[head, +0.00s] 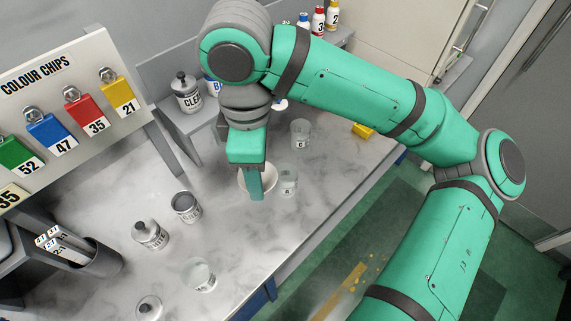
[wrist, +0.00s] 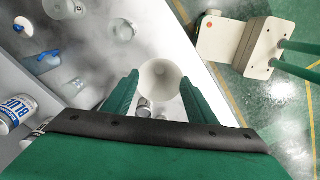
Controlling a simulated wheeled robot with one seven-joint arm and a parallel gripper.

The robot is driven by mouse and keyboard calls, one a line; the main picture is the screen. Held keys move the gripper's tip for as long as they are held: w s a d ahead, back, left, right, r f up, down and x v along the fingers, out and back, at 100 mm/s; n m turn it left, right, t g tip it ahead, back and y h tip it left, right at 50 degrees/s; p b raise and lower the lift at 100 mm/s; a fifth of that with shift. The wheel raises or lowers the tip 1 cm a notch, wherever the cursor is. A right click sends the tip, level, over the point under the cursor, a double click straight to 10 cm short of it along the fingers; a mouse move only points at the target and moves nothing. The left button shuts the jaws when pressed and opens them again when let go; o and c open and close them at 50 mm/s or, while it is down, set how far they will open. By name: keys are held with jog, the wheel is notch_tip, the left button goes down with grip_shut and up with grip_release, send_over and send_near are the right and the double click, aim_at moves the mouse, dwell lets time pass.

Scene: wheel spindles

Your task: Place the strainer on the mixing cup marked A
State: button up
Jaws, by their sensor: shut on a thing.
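The strainer is a white, cone-like cup (wrist: 159,78) between the two fingers of my gripper (wrist: 159,92) in the wrist view. My gripper (head: 256,186) is shut on it and holds it over the worktop in the head view, where a finger hides part of the strainer (head: 243,181). Clear mixing cups stand apart from it: one close on its right (head: 288,180), one farther back (head: 300,133), and one nearer the front (head: 199,274). Their small labels are hard to read; I cannot tell surely which is A.
Two open-topped or knobbed tins (head: 186,207) (head: 150,235) and a low lidded one (head: 148,308) stand on the marbled worktop. A colour chip rack (head: 75,80) and a dark holder (head: 95,262) are at left. The worktop between the tins and front cup is clear.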

jog(key=w+d+f, duration=0.5)
jog(key=w+f, duration=0.5)
jog(key=f, duration=0.2)
jog(key=shift+w+d, duration=0.2)
jog(key=shift+w, duration=0.15)
jog(key=shift+f, duration=0.35)
jog(key=o, duration=1)
jog(key=shift+a, duration=0.1)
jog(key=shift+r, duration=0.1)
notch_tip(320, 180, up, 12)
jog(key=shift+r, duration=0.25)
